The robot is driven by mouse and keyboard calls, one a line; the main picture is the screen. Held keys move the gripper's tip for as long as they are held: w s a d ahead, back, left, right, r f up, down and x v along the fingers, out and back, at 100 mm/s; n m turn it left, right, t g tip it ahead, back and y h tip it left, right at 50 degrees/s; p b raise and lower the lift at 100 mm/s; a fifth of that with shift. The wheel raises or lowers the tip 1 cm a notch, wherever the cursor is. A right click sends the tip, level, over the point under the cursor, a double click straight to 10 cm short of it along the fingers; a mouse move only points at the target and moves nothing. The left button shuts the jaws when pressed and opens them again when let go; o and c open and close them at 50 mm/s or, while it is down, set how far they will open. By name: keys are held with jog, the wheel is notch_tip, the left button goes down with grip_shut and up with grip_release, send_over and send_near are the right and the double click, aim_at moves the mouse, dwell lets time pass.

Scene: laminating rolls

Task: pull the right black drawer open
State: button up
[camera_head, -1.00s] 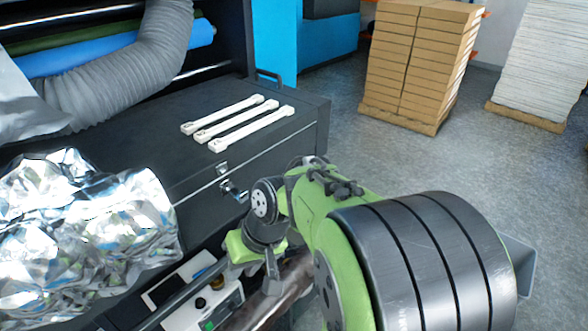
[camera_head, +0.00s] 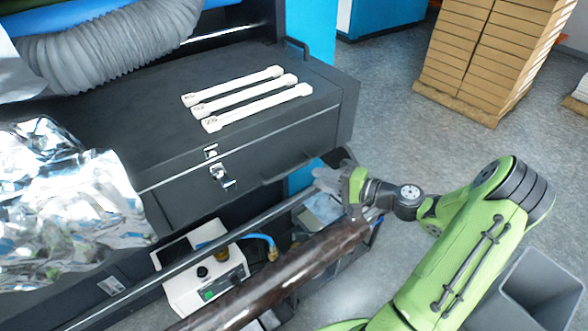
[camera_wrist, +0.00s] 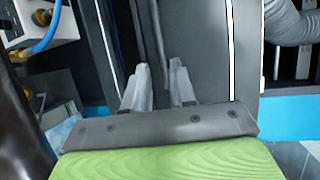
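The right black drawer (camera_head: 250,158) is the front of the dark chest and looks closed, with a silver latch (camera_head: 222,177) on its left part. Its dark bar handle (camera_head: 287,170) is on the lower front. My gripper (camera_head: 325,176) is at the right end of the drawer front, close to the handle. In the wrist view my gripper (camera_wrist: 160,66) has its two grey fingers apart with nothing held. The dark handle (camera_wrist: 158,40) runs down in front of the gap between the fingertips, against the drawer face (camera_wrist: 197,48). I cannot tell whether they touch.
Three white bars (camera_head: 245,98) lie on the chest top. Crinkled silver foil (camera_head: 65,200) is at the left. A dark brown roll (camera_head: 290,270) and a white control box (camera_head: 205,280) are below the drawer. Stacked boxes (camera_head: 490,55) stand behind on open floor.

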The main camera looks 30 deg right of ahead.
aim_at(294, 171)
jog(key=x, duration=0.9)
jog(key=shift+w+f+p, duration=0.1)
jog(key=shift+w+p, duration=0.15)
jog(key=shift+p, duration=0.1)
jog(key=shift+c, duration=0.3)
grip_shut()
